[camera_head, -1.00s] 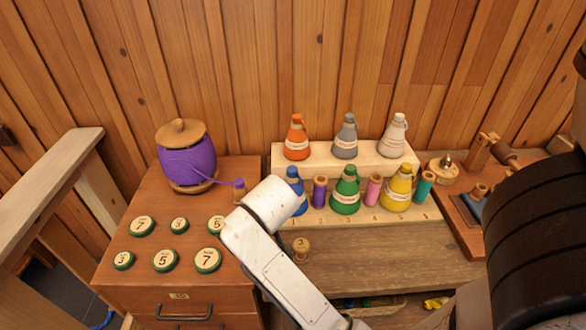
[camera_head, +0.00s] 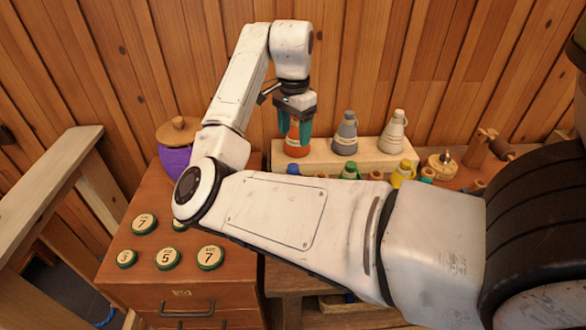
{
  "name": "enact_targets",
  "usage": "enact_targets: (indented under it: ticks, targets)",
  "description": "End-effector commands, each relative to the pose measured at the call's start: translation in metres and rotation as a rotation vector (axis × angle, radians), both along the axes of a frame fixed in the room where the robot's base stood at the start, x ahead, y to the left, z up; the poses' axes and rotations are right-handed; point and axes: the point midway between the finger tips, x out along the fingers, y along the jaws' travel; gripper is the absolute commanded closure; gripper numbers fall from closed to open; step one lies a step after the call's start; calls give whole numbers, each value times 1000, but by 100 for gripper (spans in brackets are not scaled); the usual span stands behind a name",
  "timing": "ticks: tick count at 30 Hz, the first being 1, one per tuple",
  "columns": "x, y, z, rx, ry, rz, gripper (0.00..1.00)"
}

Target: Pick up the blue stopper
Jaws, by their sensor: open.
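The blue stopper (camera_head: 292,168) shows only as a small blue top just above my arm, on the front step of the pale wooden rack; the rest of the blue piece is hidden behind the arm. My gripper (camera_head: 295,135) points down with two teal fingers open. It is above and behind the blue top in the picture, overlapping the orange bottle (camera_head: 297,150) on the upper step. Orange shows between and below the fingers; I cannot tell whether they touch it. I see nothing held.
On the rack (camera_head: 328,160), a grey bottle (camera_head: 345,135) and a white bottle (camera_head: 392,132) stand right of the orange one. Green (camera_head: 350,171) and yellow (camera_head: 403,173) tops show below.

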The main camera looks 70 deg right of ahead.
Motion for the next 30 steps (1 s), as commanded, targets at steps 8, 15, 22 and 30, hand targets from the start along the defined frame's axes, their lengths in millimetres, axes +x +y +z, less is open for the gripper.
enact_targets:
  ticks: [8, 15, 22, 30]
  targets:
    - [0, 2, -28, 26, 1, -17, 37]
    - [2, 1, -51, 24, -5, -16, 37]
    - [3, -1, -72, 25, -3, -15, 37]
    - [3, -2, -103, 24, -5, -15, 37]
